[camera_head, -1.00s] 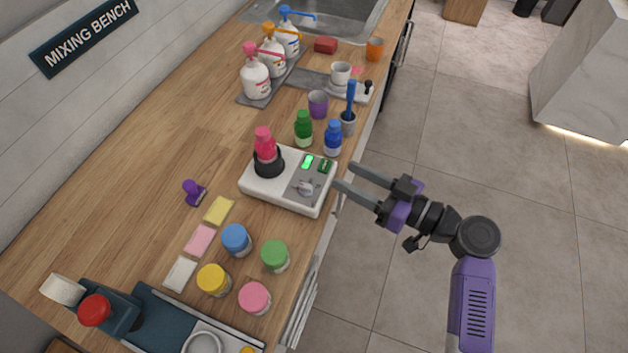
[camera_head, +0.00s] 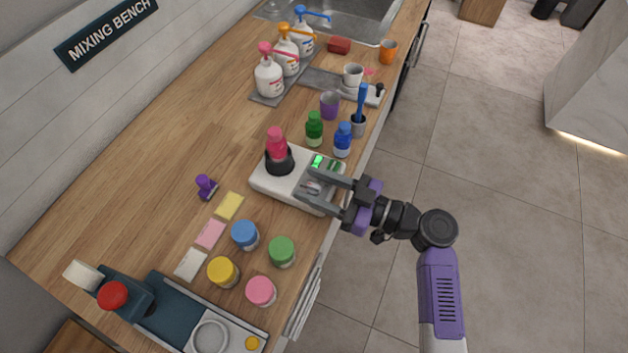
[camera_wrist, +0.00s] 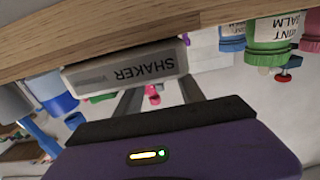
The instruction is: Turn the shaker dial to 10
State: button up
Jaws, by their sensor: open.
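The shaker (camera_head: 268,184) is a white box on the wooden bench near its front edge. A pink bottle (camera_head: 277,146) stands upright in its black holder. Its grey dial (camera_head: 312,187) sits on the front right panel, partly covered by my gripper. My gripper (camera_head: 304,182) is open, with its two fingers reaching over the panel, one on each side of the dial. I cannot tell whether they touch it. In the wrist view the shaker's labelled front (camera_wrist: 125,70) appears upside down, beyond the fingers. The dial's setting is too small to read.
A green bottle (camera_head: 314,129) and a blue bottle (camera_head: 342,140) stand just behind the shaker. Jars with green (camera_head: 281,250), blue and other lids stand in front of it. A purple stamp (camera_head: 206,186) lies to its left. The floor right of the bench is clear.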

jog(key=shift+a, duration=0.15)
grip_shut()
